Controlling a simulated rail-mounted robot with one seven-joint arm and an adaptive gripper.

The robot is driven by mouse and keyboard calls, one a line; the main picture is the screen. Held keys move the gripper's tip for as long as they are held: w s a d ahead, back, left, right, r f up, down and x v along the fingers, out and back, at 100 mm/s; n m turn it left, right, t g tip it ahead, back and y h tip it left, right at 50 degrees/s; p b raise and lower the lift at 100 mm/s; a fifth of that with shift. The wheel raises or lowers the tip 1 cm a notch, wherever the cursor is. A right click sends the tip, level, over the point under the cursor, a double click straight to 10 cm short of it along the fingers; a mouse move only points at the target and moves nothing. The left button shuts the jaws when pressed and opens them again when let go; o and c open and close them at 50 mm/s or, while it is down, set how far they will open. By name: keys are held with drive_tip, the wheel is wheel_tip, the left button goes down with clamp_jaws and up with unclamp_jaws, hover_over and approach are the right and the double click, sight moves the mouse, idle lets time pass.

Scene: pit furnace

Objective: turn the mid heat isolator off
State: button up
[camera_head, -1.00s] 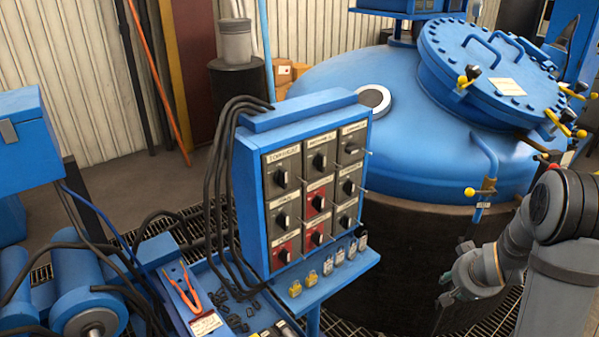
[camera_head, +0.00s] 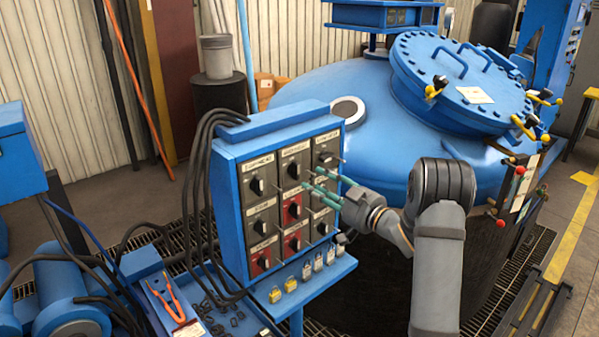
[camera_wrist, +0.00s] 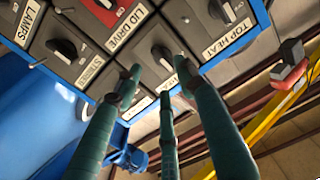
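A blue switch box (camera_head: 228,195) carries rows of rotary isolator switches, some on red plates. My gripper (camera_head: 318,188) reaches in from the right, its green fingertips close in front of the box's right side and hiding part of it. In the wrist view, my fingers (camera_wrist: 158,78) are spread around a black knob (camera_wrist: 163,57) on a grey plate; contact cannot be told. That knob's label is partly covered by the fingers and cannot be read. Neighbouring labels read TOP HEAT (camera_wrist: 228,45), LID DRIVE (camera_wrist: 127,28) and LAMPS (camera_wrist: 24,20). I cannot make out MID HEAT.
Black cables (camera_head: 198,190) run down the box's left side. The large blue furnace vessel (camera_head: 385,110) stands behind my arm. A blue tray with orange-handled pliers (camera_head: 168,295) lies at front left.

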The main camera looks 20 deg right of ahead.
sight(295, 171)
drive_tip(key=p+x, duration=0.2)
drive_tip(key=x, duration=0.5)
drive_tip(key=shift+w, duration=0.3)
drive_tip(key=shift+c, duration=0.9)
drive_tip(key=c, duration=0.7)
clamp_jaws()
